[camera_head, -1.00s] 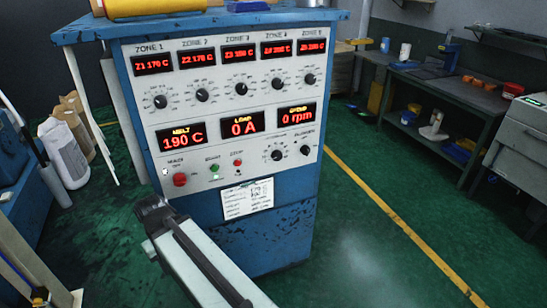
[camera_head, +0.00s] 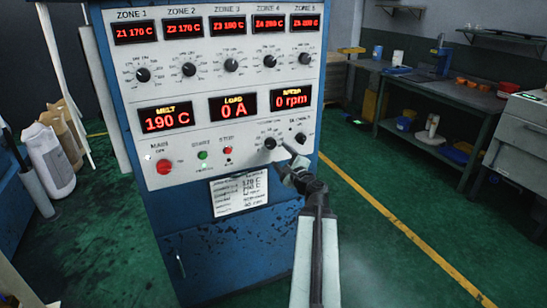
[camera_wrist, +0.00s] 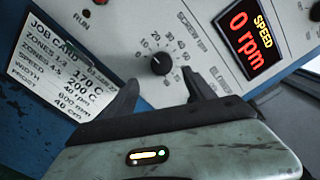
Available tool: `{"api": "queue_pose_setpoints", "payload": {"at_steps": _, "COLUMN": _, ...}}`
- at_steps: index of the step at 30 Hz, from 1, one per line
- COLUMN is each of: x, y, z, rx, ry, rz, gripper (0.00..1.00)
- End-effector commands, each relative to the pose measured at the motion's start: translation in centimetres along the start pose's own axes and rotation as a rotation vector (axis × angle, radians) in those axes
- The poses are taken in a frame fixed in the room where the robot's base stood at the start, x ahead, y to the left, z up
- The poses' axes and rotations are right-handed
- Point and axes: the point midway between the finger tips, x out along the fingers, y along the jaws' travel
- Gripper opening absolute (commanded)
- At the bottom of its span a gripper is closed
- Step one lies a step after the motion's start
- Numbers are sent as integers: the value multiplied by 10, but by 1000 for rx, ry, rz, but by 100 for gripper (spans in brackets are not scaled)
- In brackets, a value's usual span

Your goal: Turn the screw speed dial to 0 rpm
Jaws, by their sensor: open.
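The screw speed dial (camera_head: 270,143) is a small black knob on the white panel, below the speed display (camera_head: 291,96), which reads 0 rpm. In the wrist view the dial (camera_wrist: 161,63) sits inside a printed number scale, just ahead of the gap between the fingers. My gripper (camera_head: 290,163) is in front of the panel at the dial's lower right. In the wrist view my gripper (camera_wrist: 162,88) is open and empty, with one finger either side of the dial's line. The fingers look apart from the knob. I cannot read its exact pointer setting.
A red main switch (camera_head: 164,168), a green start button (camera_head: 203,155) and a red stop button (camera_head: 227,151) lie left. A job card (camera_head: 240,192) hangs below.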

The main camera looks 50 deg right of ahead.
Motion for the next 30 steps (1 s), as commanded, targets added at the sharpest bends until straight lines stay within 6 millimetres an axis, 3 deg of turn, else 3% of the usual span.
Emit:
{"api": "queue_pose_setpoints", "payload": {"at_steps": 8, "x": 9, "y": -4, "z": -3, "rx": 10, "ry": 6, "rz": -9, "gripper": 63}}
{"api": "queue_pose_setpoints", "payload": {"at_steps": 19, "x": 72, "y": -4, "z": -3, "rx": 8, "ry": 3, "rz": -6, "gripper": 63}}
{"api": "queue_pose_setpoints", "payload": {"at_steps": 28, "x": 78, "y": -3, "z": -2, "rx": 7, "ry": 4, "rz": -7, "gripper": 63}}
{"api": "queue_pose_setpoints", "payload": {"at_steps": 30, "x": 78, "y": -3, "z": -1, "rx": 7, "ry": 3, "rz": -6, "gripper": 43}}
